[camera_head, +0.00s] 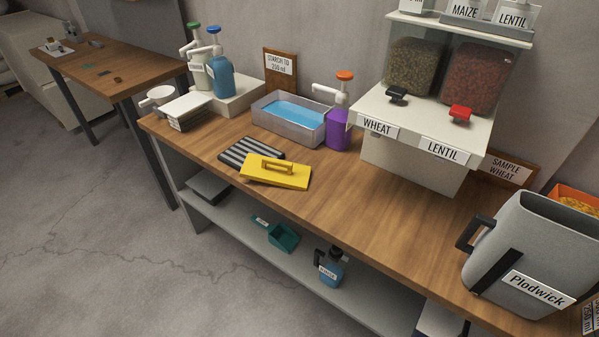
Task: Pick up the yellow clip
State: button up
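I see nothing that is clearly a yellow clip. The one large yellow thing is a flat yellow plate (290,176) with a raised brass-coloured handle on top. It lies on the wooden bench (370,215) near its front edge, left of the middle. Its far-left side adjoins or overlaps a dark and light striped rack (250,152). I cannot tell whether this plate is what the task calls a clip. My gripper is not in view.
A wheat and lentil dispenser (415,165) stands to the right, with a grey jug (525,250) at far right. Bench wood between plate and jug is clear.

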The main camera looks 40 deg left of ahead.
aim_at(267, 170)
jog(key=z, duration=0.8)
jog(key=i, duration=0.85)
jog(key=u, duration=2.9)
jog(key=i, duration=0.5)
jog(key=u, duration=0.05)
jog(key=k, duration=0.5)
jog(key=u, duration=1.15)
jog(key=i, duration=1.4)
jog(key=z, duration=0.3)
